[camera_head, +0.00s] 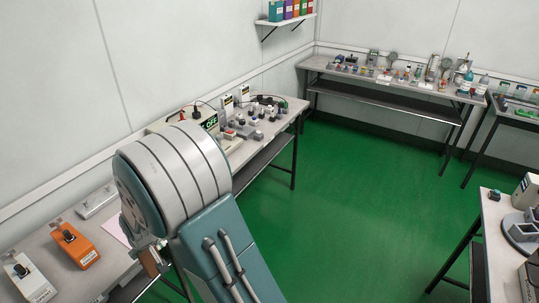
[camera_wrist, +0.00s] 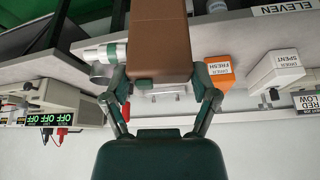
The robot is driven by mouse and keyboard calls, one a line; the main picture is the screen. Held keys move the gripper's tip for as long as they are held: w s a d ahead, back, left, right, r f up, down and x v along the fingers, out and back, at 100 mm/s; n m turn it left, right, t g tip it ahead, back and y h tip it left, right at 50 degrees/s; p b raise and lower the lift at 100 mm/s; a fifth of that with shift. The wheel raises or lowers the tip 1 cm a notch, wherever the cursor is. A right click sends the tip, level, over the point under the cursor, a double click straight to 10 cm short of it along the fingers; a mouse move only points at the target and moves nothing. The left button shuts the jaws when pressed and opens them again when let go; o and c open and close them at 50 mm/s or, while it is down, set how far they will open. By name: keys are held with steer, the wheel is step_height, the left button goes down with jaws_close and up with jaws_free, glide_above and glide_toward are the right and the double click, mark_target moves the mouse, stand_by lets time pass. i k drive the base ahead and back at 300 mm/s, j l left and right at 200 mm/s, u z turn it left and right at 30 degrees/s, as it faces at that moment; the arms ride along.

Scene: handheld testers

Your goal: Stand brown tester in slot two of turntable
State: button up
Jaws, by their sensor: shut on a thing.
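My gripper (camera_wrist: 160,78) is shut on the brown tester (camera_wrist: 160,38), a plain brown box that runs out of the top of the wrist view. In the head view a small part of the brown tester (camera_head: 149,263) shows beside my arm, above the left bench; my arm hides the rest. A grey fixture with openings (camera_head: 522,230) on the right-hand table may be the turntable. It is cut off by the frame edge, and its slot numbers cannot be read.
An orange box (camera_head: 74,245) and a pale box (camera_head: 27,278) with dark knobs sit on the left bench (camera_head: 45,240). Another bench (camera_head: 330,68) at the back holds many small items. Open green floor (camera_head: 350,200) lies between the left bench and right table.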

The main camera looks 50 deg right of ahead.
mark_target(521, 235)
steer(key=l+z, duration=0.5)
steer(key=i+l+z, duration=0.2)
steer(key=z, duration=0.25)
steer(key=i+l+z, duration=0.25)
steer(key=l+z, duration=0.25)
steer(key=i+l+z, duration=0.25)
steer(key=z, duration=0.25)
steer(key=i+l+z, duration=0.15)
steer(key=z, duration=0.3)
steer(key=i+z, duration=0.7)
steer(key=z, duration=0.25)
